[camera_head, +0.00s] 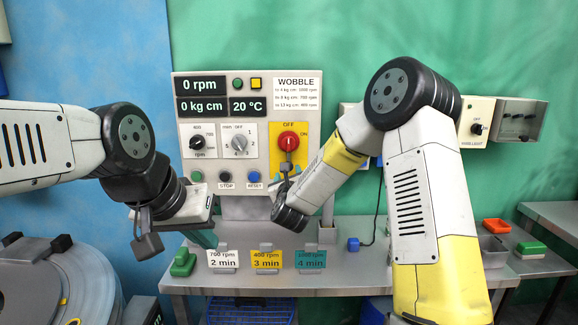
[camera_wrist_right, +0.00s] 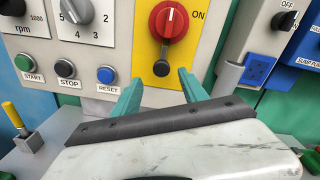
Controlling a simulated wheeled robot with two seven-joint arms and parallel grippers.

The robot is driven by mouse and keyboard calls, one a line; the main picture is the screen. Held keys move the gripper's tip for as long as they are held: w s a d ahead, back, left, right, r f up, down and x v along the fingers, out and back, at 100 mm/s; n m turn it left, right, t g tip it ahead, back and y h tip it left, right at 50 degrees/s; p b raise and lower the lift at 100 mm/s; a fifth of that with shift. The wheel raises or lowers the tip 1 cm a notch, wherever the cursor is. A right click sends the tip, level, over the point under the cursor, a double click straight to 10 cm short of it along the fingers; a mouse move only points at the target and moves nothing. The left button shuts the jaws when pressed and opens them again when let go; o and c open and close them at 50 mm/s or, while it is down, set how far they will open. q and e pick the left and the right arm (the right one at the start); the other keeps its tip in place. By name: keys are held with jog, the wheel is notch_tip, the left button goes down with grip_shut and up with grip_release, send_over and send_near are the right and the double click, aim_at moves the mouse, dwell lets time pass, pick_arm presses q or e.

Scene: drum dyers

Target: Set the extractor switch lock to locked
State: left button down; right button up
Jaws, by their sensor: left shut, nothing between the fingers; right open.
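The extractor switch is a red rotary knob (camera_head: 288,141) on a yellow plate, marked OFF above and ON at right. It also shows in the right wrist view (camera_wrist_right: 168,22), its white mark pointing up. My left gripper (camera_head: 205,239) is shut and empty, low at the left.
START, STOP and RESET buttons (camera_wrist_right: 106,74) lie left of the yellow plate. A blue socket (camera_wrist_right: 258,69) is at its right. Cards in holders (camera_head: 266,257) and a green block (camera_head: 183,263) stand on the grey shelf. A metal drum (camera_head: 30,280) is at lower left.

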jog(key=shift+m+h, duration=0.3)
jog(key=shift+m, duration=0.3)
jog(key=w, duration=0.8)
jog(key=shift+w+f, duration=0.2)
jog(key=shift+f, duration=0.05)
jog(key=shift+d, duration=0.1)
grip_shut()
dwell(0.5)
